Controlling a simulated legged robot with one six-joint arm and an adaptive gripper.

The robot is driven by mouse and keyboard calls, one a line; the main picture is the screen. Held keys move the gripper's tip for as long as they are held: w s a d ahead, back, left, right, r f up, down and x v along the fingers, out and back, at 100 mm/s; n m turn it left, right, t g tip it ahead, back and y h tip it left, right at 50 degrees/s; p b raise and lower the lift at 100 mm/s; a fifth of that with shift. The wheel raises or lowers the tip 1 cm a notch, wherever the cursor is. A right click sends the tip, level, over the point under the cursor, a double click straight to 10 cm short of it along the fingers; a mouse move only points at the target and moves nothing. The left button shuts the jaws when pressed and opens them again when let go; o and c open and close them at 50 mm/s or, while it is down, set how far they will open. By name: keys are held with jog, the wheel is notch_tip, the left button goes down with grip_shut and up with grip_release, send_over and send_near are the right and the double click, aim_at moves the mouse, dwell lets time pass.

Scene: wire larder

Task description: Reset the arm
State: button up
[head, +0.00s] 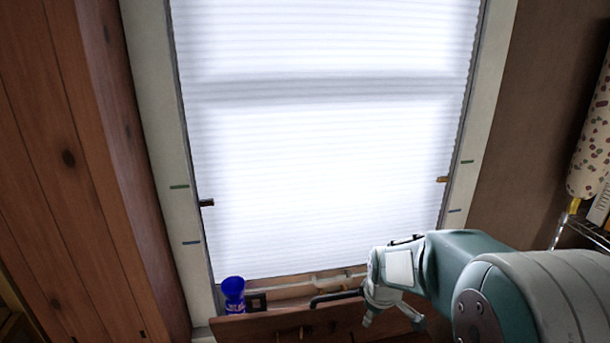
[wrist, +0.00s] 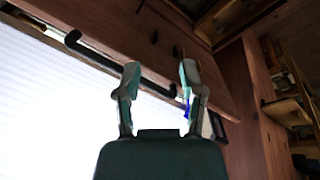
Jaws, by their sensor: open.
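My gripper (head: 392,316) is at the lower middle right of the head view, in front of the bottom of the bright window. Its two fingers stand apart in the wrist view (wrist: 160,74), with nothing held between them. A black bar handle (head: 335,296) lies just left of the gripper in the head view. In the wrist view the handle (wrist: 118,64) passes behind the fingers; I cannot tell how far beyond them it is. My teal arm reaches in from the lower right.
A wooden board (head: 285,325) runs below the window blind (head: 320,170). A blue object (head: 233,292) stands at the window's lower left corner. Wood panelling (head: 70,150) is on the left. A patterned cloth (head: 592,140) and a wire shelf (head: 575,232) are at the right edge.

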jog(key=s+r+m+t, duration=0.1)
jog(key=s+r+m, duration=0.4)
jog(key=s, duration=0.7)
jog(key=s+r+m+t, duration=0.1)
jog(key=s+r+m, duration=0.3)
jog(key=s+r, duration=0.6)
jog(key=shift+s+m+t, duration=0.3)
jog(key=shift+s+m, duration=0.1)
jog(key=shift+s, duration=0.65)
